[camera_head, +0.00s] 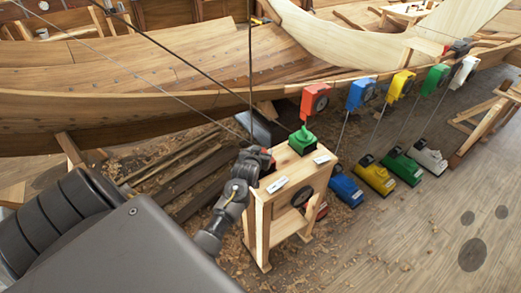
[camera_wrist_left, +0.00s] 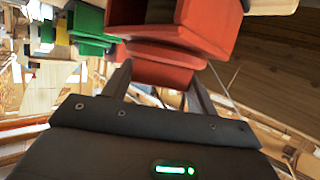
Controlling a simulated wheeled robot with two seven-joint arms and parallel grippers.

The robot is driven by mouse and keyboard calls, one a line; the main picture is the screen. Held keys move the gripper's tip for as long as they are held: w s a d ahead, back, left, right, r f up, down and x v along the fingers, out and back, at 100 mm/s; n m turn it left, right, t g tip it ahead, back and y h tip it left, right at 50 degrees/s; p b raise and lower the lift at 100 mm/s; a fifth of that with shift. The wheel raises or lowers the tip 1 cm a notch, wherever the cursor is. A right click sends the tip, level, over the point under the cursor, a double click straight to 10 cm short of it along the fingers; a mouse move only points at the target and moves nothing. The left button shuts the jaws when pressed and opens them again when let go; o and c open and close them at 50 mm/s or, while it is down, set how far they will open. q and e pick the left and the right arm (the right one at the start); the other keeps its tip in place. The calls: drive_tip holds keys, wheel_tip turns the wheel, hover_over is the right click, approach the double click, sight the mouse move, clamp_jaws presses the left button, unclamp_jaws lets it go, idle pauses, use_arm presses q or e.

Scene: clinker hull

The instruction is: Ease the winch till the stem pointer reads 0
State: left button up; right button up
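A wooden stand (camera_head: 290,190) carries a red fitting (camera_head: 266,156) and a green fitting (camera_head: 302,139) on its top, each beside a small white label. I cannot tell for certain which part is the winch, and I cannot make out a stem pointer or its reading. My left gripper (camera_head: 256,160) is at the red fitting. In the left wrist view its two fingers (camera_wrist_left: 160,84) stand apart, one on each side of the lower part of the red fitting (camera_wrist_left: 165,52). Whether they press on it is unclear. My right gripper is not in view.
The plank hull (camera_head: 120,105) runs across the back. Coloured boxes hang along its edge, including a red one (camera_head: 316,99), with rods or lines down to blocks on the floor, such as a yellow one (camera_head: 374,177). Timber (camera_head: 175,180) lies left of the stand.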

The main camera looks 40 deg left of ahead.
use_arm(q)
drive_tip(key=c, duration=0.3)
drive_tip(key=shift+c, duration=0.2)
drive_tip(key=shift+y, duration=0.3)
